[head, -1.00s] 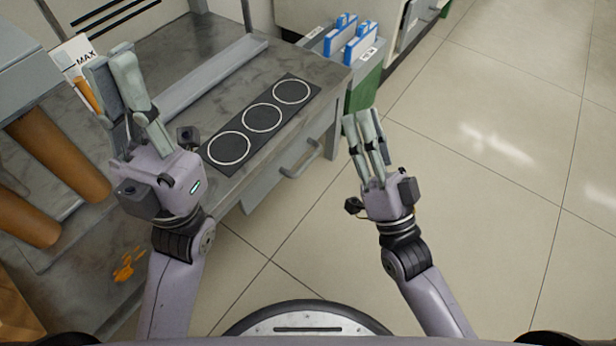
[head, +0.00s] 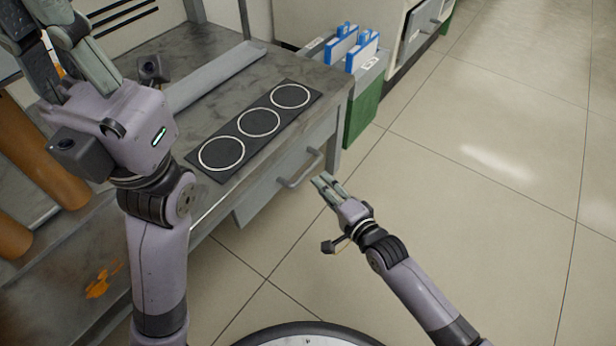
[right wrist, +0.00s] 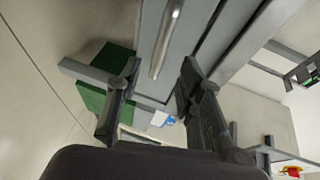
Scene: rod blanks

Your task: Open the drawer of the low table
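The low table (head: 235,85) stands at the left and centre in the head view. Its grey drawer (head: 268,192) looks shut, with a bar handle (head: 301,171) on its front. My right gripper (head: 322,181) is just right of the handle, fingers pointing at it. In the right wrist view the handle (right wrist: 167,40) lies ahead of the gripper (right wrist: 150,92), whose two fingers are spread apart with nothing between them. My left gripper (head: 40,25) is raised over the table's left part, with fingers apart and tips near the top edge.
A black mat with three white rings (head: 258,123) and a grey channel-shaped bar (head: 215,75) lie on the tabletop. A green bin (head: 364,105) with blue-topped items stands behind the table's right end. Orange-brown cylinders (head: 45,160) are at the left. The floor to the right is clear.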

